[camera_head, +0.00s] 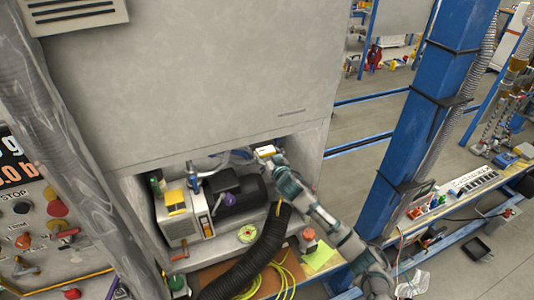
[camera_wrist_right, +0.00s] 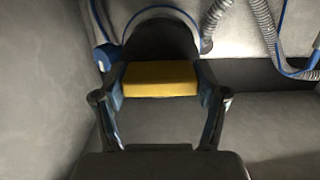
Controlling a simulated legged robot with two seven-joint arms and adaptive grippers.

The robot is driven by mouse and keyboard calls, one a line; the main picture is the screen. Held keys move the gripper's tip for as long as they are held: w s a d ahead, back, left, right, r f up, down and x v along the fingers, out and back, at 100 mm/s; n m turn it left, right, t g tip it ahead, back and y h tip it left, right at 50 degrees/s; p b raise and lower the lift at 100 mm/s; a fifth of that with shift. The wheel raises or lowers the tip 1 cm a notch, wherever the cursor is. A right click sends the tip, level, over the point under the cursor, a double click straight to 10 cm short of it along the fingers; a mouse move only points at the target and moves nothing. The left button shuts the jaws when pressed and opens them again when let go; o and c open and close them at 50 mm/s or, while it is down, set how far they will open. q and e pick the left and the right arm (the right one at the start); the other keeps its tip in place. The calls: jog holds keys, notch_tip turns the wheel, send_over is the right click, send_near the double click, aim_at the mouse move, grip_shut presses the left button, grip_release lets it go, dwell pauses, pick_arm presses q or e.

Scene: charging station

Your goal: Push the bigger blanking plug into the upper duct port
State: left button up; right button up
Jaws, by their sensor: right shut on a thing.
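My right gripper (camera_head: 268,154) reaches into the recess of the grey cabinet, at its upper right corner. It is shut on a yellow block (camera_wrist_right: 160,79), which sits between the two fingertips in the right wrist view; a small pale-yellow part of it shows in the head view (camera_head: 265,149). The block appears to be the plug or its grip. A dark rounded shape (camera_wrist_right: 160,38) with a blue edge lies right behind the block; I cannot tell whether it is the plug's body or the duct port. Contact there is hidden. My left gripper is not in view.
A black and white machine (camera_head: 237,196) fills the recess left of my arm. A black corrugated hose (camera_head: 262,250) and yellow-green cable (camera_head: 285,281) lie in front. Grey hoses and blue lines (camera_wrist_right: 262,30) hang at the upper right in the wrist view. A blue post (camera_head: 425,110) stands right.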

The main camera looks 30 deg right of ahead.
aim_at(263, 148)
dwell(0.4)
jog(key=shift+p, duration=0.3)
jog(key=shift+a+r+p, duration=0.1)
jog(key=shift+p, duration=0.4)
dwell(0.9)
jog(key=shift+w+b, duration=0.4)
jog(key=shift+w, duration=2)
jog(key=shift+w+d+b, duration=0.15)
jog(key=shift+w+b, duration=0.25)
jog(key=shift+w, duration=0.7)
jog(key=shift+w+d+b, duration=0.1)
jog(key=shift+w+b, duration=0.25)
jog(key=shift+w, duration=0.75)
jog(key=o, duration=1.8)
jog(key=shift+s+f, duration=0.1)
jog(key=shift+f, duration=0.1)
